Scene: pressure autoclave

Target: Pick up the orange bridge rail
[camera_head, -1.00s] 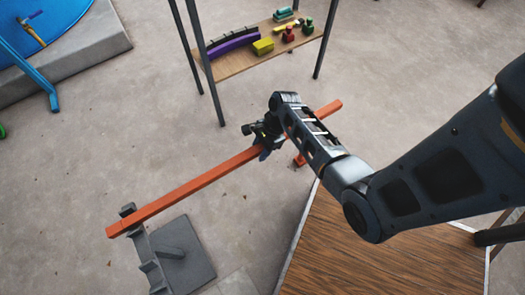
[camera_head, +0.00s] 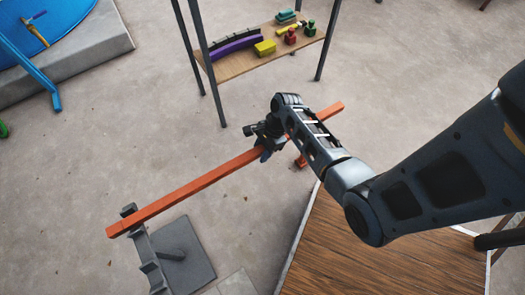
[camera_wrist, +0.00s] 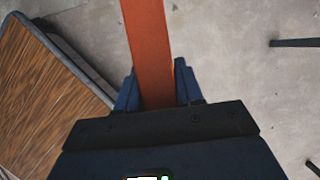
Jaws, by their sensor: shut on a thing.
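The orange bridge rail (camera_head: 185,191) is a long straight bar running from lower left to upper right in the head view. My gripper (camera_head: 266,145) is shut on it, right of the rail's middle. In the wrist view the rail (camera_wrist: 148,45) passes between the two dark blue fingers (camera_wrist: 157,92). The rail's lower-left end lies over or on a grey stand (camera_head: 150,262); I cannot tell whether they touch. My wrist hides part of the rail near its upper-right end. A small orange piece (camera_head: 301,161) shows below the rail beside my wrist.
A wooden table (camera_head: 385,255) stands at the lower right, close to my arm. A shelf (camera_head: 240,62) with coloured blocks stands at the back on dark legs. A blue round surface (camera_head: 50,25) on a concrete base is at the upper left. Floor between is clear.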

